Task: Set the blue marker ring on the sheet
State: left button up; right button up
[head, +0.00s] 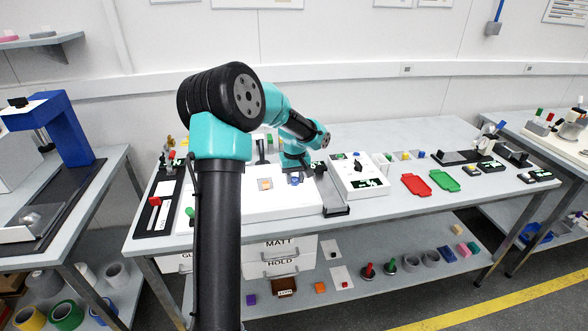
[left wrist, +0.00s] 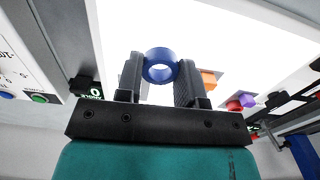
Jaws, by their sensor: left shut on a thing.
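The blue marker ring (left wrist: 160,66) is held between the two fingertips of my left gripper (left wrist: 161,72) in the left wrist view. The ring also shows as a small blue shape (head: 296,181) below my left gripper in the head view. Behind the ring lies a bright white, backlit surface (left wrist: 230,40), which also shows in the head view (head: 285,205); I cannot make out a separate sheet edge on it. Whether the ring touches this surface I cannot tell. My right gripper is in neither view.
An orange block (head: 265,184) lies on the bright surface left of the ring. A white control box (head: 352,178) stands close on the right. A red tray (head: 416,185) and a green tray (head: 445,180) lie farther right. My arm hides part of the table.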

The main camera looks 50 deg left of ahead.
pick_arm(q)
jog(key=w+a, duration=0.3)
jog(key=w+a+f, duration=0.1)
jog(key=w+a, duration=0.2)
jog(key=a, duration=0.1)
jog(key=w+a, duration=0.3)
jog(key=shift+a+f, duration=0.15)
jog(key=shift+w+a, duration=0.1)
jog(key=shift+f, duration=1.75)
jog(key=shift+f, duration=0.2)
jog(key=o, duration=0.9)
jog(key=shift+r, duration=0.15)
notch_tip(320, 180, up, 12)
jog(key=shift+r, duration=0.1)
